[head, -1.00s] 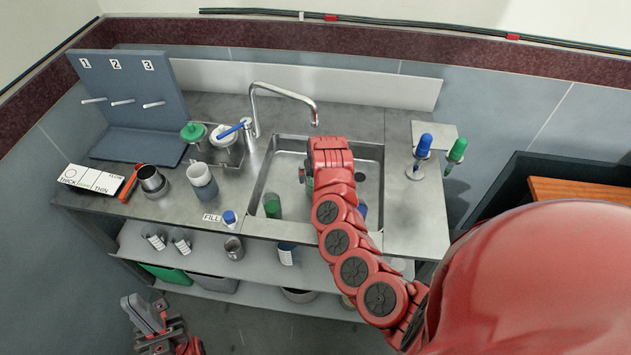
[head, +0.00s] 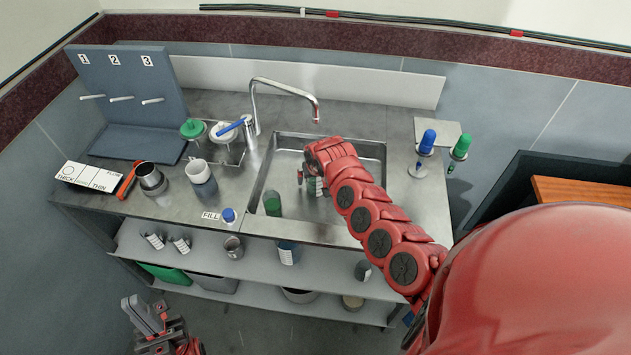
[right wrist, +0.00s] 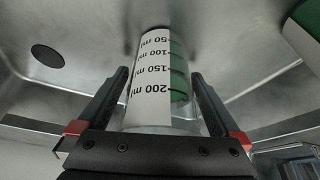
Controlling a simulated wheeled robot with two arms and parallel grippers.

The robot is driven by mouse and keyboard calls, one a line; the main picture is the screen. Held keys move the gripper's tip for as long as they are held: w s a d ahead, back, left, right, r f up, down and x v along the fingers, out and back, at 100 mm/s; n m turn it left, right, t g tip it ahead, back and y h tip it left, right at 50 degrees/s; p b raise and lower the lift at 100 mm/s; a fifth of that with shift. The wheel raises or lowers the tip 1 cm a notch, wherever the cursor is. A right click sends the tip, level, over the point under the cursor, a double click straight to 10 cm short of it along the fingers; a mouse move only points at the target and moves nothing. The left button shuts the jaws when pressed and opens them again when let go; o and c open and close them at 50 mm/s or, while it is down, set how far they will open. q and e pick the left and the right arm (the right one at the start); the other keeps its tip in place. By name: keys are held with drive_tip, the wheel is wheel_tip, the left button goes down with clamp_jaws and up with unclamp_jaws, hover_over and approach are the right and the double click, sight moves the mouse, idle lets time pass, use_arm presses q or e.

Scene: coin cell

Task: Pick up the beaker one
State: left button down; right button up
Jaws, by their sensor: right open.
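A clear beaker (right wrist: 152,85) with a white scale label and green on its side stands in the sink. In the right wrist view it is between the two fingers of my right gripper (right wrist: 160,75), which are open with a finger on each side. In the head view only part of this beaker (head: 316,187) shows below my right wrist. A second green beaker (head: 272,204) stands in the sink to the left; a green vessel is cut off in the right wrist view (right wrist: 305,28). My left gripper (head: 140,302) is low at the left, away from the counter; its opening is unclear.
The sink (head: 262,180) has a raised rim and a curved faucet (head: 285,86) behind it. Blue- and green-capped droppers (head: 427,142) hang at the right.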

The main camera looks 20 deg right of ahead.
drive_tip(key=c, duration=1.5)
drive_tip(key=shift+c, duration=0.2)
drive_tip(key=shift+r, duration=0.15)
